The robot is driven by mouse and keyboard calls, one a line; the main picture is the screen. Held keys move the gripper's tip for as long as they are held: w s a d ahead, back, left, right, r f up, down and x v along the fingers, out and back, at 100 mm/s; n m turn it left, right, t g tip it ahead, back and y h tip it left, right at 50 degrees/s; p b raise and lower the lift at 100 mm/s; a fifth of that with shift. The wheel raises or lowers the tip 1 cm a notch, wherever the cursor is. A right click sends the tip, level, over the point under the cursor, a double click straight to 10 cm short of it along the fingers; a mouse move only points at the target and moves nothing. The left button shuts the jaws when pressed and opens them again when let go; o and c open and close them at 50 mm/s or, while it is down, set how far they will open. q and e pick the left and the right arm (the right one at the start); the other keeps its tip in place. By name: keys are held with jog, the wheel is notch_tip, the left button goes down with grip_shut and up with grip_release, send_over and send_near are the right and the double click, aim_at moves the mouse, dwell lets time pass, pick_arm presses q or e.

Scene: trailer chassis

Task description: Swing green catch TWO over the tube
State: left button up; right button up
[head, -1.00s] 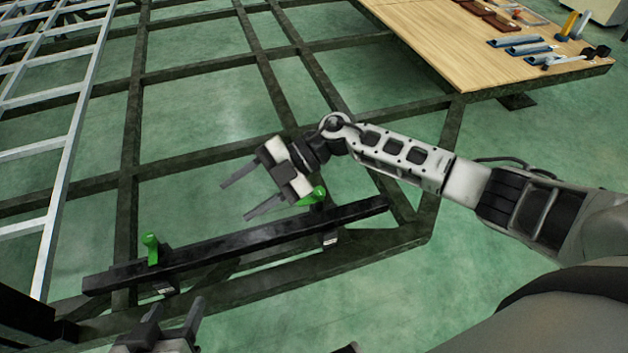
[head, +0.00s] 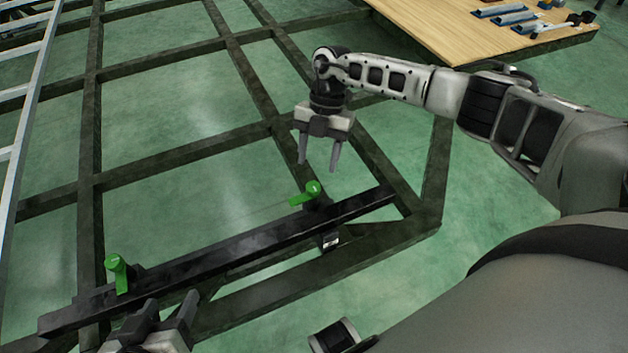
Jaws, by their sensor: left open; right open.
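A black square tube (head: 235,255) lies across the near end of the dark chassis frame. One green catch (head: 118,272) stands near its left end, its lever roughly upright. Another green catch (head: 306,194) sits at its far side toward the right end, its lever pointing left, not over the tube. I see no number telling which catch is TWO. My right gripper (head: 318,166) is open and empty, pointing down just above and beyond the right catch, apart from it. My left gripper (head: 165,318) is open at the bottom edge, in front of the tube near the left catch; its lower part is cut off.
Dark chassis beams (head: 190,150) form an open grid over the green floor. A pale ladder-like rack (head: 22,130) runs along the left. A wooden board (head: 440,30) with several tools lies at the upper right.

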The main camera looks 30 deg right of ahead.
aim_at(313, 186)
jog(key=x, duration=0.5)
jog(key=shift+a+f+b, duration=0.1)
jog(key=shift+f+b, duration=0.2)
jog(key=shift+b, duration=0.1)
pick_arm(q)
jog(key=shift+w+d+f, duration=0.1)
jog(key=shift+d+f, duration=0.05)
jog(key=shift+f, duration=0.35)
jog(key=shift+w+d+f, duration=0.1)
jog(key=shift+f, duration=0.35)
pick_arm(e)
jog(key=shift+s+a+f, duration=0.1)
jog(key=shift+f, duration=0.2)
jog(key=shift+c, duration=0.2)
jog(key=c, duration=0.9)
